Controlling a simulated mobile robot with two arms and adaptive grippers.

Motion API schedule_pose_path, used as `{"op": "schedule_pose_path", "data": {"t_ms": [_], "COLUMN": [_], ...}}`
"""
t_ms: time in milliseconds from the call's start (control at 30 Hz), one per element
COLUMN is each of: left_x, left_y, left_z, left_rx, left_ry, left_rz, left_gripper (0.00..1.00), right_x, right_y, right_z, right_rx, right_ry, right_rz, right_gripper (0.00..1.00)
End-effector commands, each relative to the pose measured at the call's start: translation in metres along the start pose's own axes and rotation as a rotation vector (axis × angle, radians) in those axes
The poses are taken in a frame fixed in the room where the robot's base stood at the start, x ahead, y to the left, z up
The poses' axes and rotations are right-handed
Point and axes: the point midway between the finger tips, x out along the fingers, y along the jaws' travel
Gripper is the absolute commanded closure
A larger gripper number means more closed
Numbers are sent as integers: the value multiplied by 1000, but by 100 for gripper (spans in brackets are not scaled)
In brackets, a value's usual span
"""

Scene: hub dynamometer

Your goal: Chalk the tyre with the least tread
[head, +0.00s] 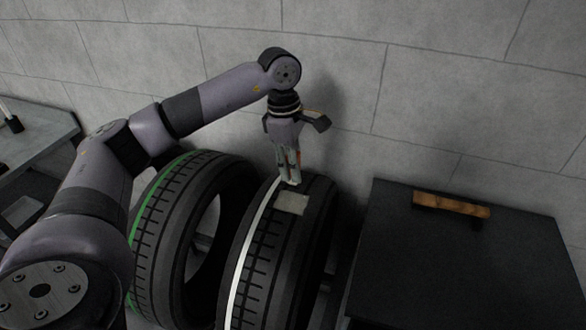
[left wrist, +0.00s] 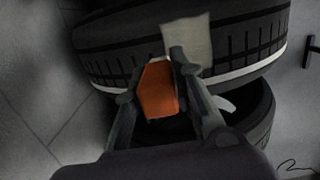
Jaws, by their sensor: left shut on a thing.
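Two tyres stand side by side by the wall in the head view. The left tyre (head: 170,225) has a green stripe; the right tyre (head: 275,255) has a white stripe and shows in the left wrist view (left wrist: 110,45). A pale rectangular patch (head: 292,203) lies on the white-striped tyre's tread and also shows in the left wrist view (left wrist: 186,45). My left gripper (head: 289,180) points down at the top of this tyre, beside the patch. It is shut on an orange piece (left wrist: 158,90) with a pale end, apparently the chalk. Whether it touches the tread is unclear.
A dark box or cabinet (head: 470,260) stands right of the tyres with a brown wooden block (head: 451,206) on top. A grey bench (head: 40,145) is at the far left. The block wall (head: 430,80) is close behind the tyres.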

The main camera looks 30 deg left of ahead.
Motion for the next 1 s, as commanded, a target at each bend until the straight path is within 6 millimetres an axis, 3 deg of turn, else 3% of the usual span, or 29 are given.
{"op": "schedule_pose_path", "data": {"t_ms": [500, 1000], "left_x": [-49, -52], "left_y": [-5, -6], "left_z": [6, 7], "left_rx": [-6, -7], "left_ry": [0, 0], "left_rz": [2, 2], "left_gripper": [100, 100], "right_x": [-32, -33], "right_y": [6, 0], "right_z": [0, -4], "right_rx": [-3, 1], "right_ry": [-4, 1], "right_rz": [7, 0], "right_gripper": [28, 28]}}
